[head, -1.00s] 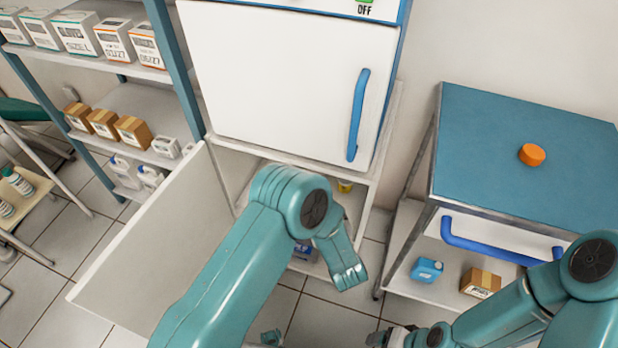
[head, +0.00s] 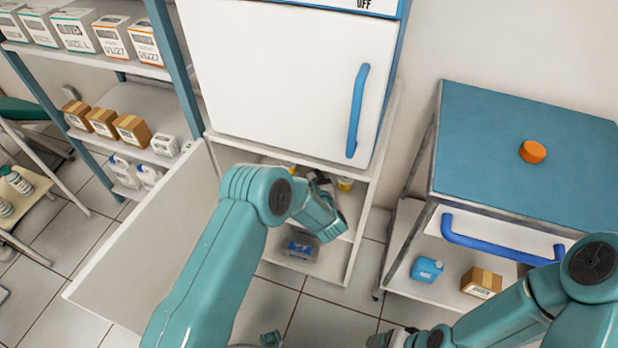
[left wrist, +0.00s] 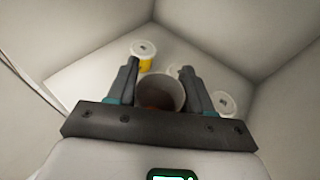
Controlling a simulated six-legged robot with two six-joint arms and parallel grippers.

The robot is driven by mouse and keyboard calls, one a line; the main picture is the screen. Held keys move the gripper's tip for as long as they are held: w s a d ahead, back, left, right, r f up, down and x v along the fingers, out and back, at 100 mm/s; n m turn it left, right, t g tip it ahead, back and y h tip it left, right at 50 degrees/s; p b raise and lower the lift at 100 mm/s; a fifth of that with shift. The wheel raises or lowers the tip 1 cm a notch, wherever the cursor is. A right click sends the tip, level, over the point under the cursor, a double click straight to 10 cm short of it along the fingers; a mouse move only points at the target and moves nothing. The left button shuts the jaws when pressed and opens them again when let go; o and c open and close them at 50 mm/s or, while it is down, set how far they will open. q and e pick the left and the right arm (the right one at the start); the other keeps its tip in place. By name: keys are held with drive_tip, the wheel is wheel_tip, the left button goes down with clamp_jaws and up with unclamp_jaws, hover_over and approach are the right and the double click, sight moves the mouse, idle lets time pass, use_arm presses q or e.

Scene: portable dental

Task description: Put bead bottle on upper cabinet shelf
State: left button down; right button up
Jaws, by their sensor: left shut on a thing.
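My left gripper (head: 322,182) reaches into the open white cabinet below the refrigerator-like unit. The upper cabinet shelf (head: 356,212) is partly hidden by my left arm. A white-lidded yellow jar (left wrist: 144,50) stands beyond the left finger, and another white lid (left wrist: 224,103) is right of the right finger. My right gripper (head: 388,339) is at the bottom edge, mostly cut off.
The cabinet door (head: 150,240) stands open to the left. A clear box (head: 300,246) with a blue label lies on the lower shelf. A blue-topped cart (head: 530,110) with an orange cap (head: 533,151) stands at the right. A stocked shelf rack (head: 105,75) is at the left.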

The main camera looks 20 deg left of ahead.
use_arm(q)
drive_tip(key=shift+f, duration=0.15)
drive_tip(key=shift+c, duration=2.2)
unclamp_jaws()
